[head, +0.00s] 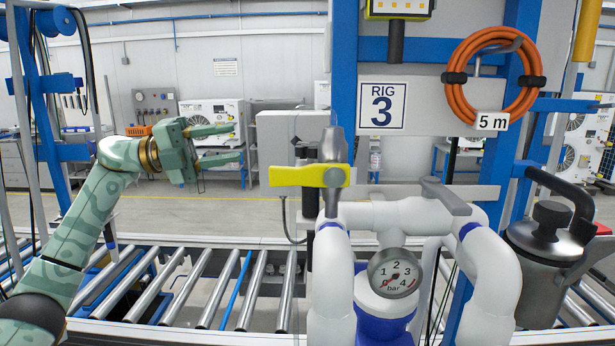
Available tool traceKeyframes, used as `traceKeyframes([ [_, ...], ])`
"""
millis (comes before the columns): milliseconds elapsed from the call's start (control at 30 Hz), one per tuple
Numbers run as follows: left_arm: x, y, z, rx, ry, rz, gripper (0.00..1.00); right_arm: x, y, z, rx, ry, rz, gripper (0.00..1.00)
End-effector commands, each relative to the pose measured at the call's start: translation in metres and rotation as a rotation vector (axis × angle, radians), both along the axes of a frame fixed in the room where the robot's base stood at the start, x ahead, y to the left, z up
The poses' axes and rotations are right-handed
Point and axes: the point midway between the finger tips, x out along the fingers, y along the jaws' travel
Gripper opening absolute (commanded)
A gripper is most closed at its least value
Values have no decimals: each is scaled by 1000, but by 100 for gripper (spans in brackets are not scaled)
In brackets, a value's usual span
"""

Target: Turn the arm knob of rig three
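A flat grey lever (446,196) sits on the white pipework to the right. I cannot tell for certain which of these is the arm knob. My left gripper (226,145) is open and empty, its fingers pointing right, left of the yellow bar and apart from it. My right gripper is not in view.
White pipes (492,290) carry a pressure gauge (394,273). A grey canister with a black handle (540,270) stands at the right. An orange hose coil (492,75) hangs above. A roller conveyor (205,290) runs below my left arm. The space between gripper and yellow bar looks clear.

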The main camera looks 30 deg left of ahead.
Motion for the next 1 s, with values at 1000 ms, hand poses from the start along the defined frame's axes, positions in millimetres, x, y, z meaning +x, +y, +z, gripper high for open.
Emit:
traceKeyframes([
  [1000, 79, -140, -10, 14, 204, 0, 40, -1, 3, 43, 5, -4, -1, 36],
])
